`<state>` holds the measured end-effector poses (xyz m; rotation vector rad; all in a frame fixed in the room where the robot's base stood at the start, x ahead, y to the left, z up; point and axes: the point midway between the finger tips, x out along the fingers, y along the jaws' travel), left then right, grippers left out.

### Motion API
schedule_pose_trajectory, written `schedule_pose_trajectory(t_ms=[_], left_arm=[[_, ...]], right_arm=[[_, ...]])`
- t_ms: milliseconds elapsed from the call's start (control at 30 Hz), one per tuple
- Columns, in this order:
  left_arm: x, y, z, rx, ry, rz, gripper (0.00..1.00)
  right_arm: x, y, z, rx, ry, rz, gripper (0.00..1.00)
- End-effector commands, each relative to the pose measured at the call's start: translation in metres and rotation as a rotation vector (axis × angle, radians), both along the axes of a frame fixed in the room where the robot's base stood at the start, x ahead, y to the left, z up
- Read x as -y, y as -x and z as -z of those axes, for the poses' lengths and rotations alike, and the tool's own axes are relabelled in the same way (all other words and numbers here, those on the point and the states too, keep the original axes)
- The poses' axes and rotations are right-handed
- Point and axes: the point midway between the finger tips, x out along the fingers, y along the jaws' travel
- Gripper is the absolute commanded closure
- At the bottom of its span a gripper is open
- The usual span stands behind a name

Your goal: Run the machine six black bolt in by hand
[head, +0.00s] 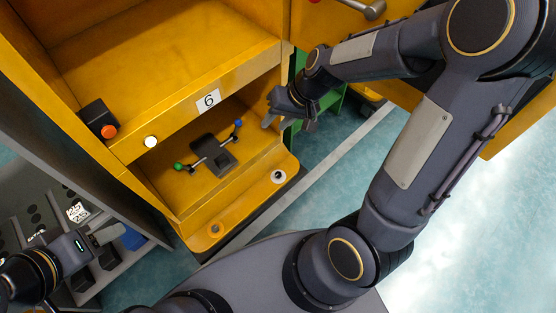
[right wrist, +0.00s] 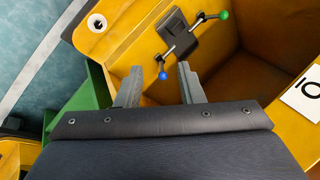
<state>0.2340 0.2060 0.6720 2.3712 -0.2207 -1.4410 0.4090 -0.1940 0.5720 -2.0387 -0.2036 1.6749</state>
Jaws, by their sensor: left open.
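The yellow machine with the white "6" label (head: 208,100) has a lower bay holding a black bolt block (head: 214,155) on its sloped floor. A metal bar crosses the block, with a green knob (head: 178,166) at one end and a blue knob (head: 238,123) at the other. My right gripper (head: 275,118) is at the bay's right edge, a little right of the blue knob. In the right wrist view its fingers (right wrist: 159,70) are open, with the blue knob (right wrist: 163,76) seen between them, not clasped. My left gripper (head: 112,235) is open and empty at lower left, away from the bolt.
A grey rack (head: 30,205) with dark parts stands at left. The bay's side walls and front lip (head: 245,200) bound the space around the bar.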

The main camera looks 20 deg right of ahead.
Motion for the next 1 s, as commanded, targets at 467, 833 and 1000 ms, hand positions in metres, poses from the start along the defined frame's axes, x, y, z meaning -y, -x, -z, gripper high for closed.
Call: schedule_pose_trajectory(t_ms=[467, 833, 1000], left_arm=[[0.000, 0.000, -0.010, 0.000, 0.000, 0.000, 0.53], [0.000, 0.000, -0.011, 0.000, 0.000, 0.000, 0.53], [0.000, 0.000, 0.000, 0.000, 0.000, 0.000, 0.53]], right_arm=[[0.011, -0.050, 0.208, -0.199, 0.283, -0.005, 0.65], [0.024, -0.041, 0.289, -0.232, 0.437, -0.060, 0.65], [0.024, -0.041, 0.304, -0.232, 0.438, -0.059, 0.65]])
